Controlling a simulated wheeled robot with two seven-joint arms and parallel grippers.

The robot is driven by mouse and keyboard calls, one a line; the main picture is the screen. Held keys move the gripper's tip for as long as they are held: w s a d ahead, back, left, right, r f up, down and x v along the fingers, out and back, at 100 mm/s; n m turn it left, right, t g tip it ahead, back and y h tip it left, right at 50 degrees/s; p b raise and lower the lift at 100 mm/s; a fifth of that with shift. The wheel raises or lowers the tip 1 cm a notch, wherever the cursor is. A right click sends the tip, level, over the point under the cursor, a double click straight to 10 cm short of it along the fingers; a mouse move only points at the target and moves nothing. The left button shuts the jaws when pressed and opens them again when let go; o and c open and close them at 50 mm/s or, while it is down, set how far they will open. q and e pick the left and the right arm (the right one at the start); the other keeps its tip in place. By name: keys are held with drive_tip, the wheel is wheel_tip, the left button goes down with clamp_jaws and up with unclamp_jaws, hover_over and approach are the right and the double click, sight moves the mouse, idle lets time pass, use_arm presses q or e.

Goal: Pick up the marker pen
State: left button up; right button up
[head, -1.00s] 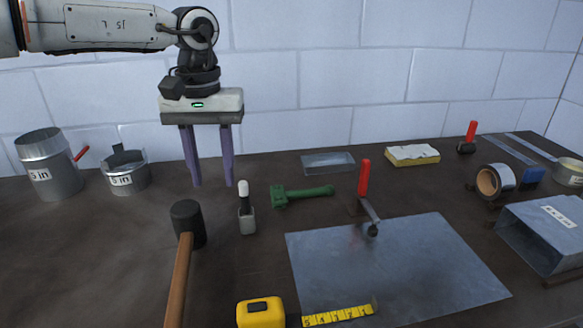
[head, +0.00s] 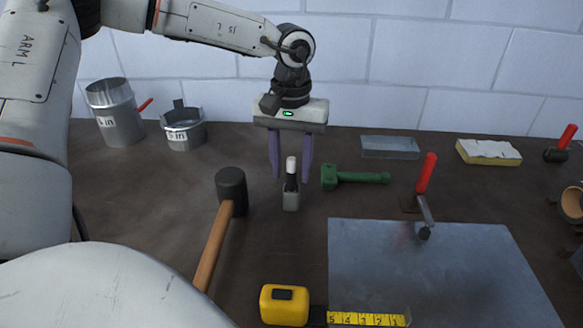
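The marker pen (head: 291,167) stands upright in a small grey holder (head: 290,201) near the middle of the head view. It has a white top and a dark body. My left gripper (head: 291,180) points down with its two purple fingers open. One finger shows on each side of the pen in the picture. The fingertips look to be behind or around the pen; I cannot tell which from this view. No contact with the pen can be made out. My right gripper is not in view.
A mallet (head: 230,192) lies left of the pen, and a green tool (head: 354,178) lies close on its right. A yellow tape measure (head: 284,305) is in front. A metal sheet (head: 440,268) with a red-handled clamp (head: 426,175) is at right. Cans (head: 116,112) stand back left.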

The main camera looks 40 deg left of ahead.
use_arm(q)
drive_tip(key=shift+f, duration=0.5)
drive_tip(key=shift+c, duration=0.3)
clamp_jaws()
drive_tip(key=shift+r, duration=0.1)
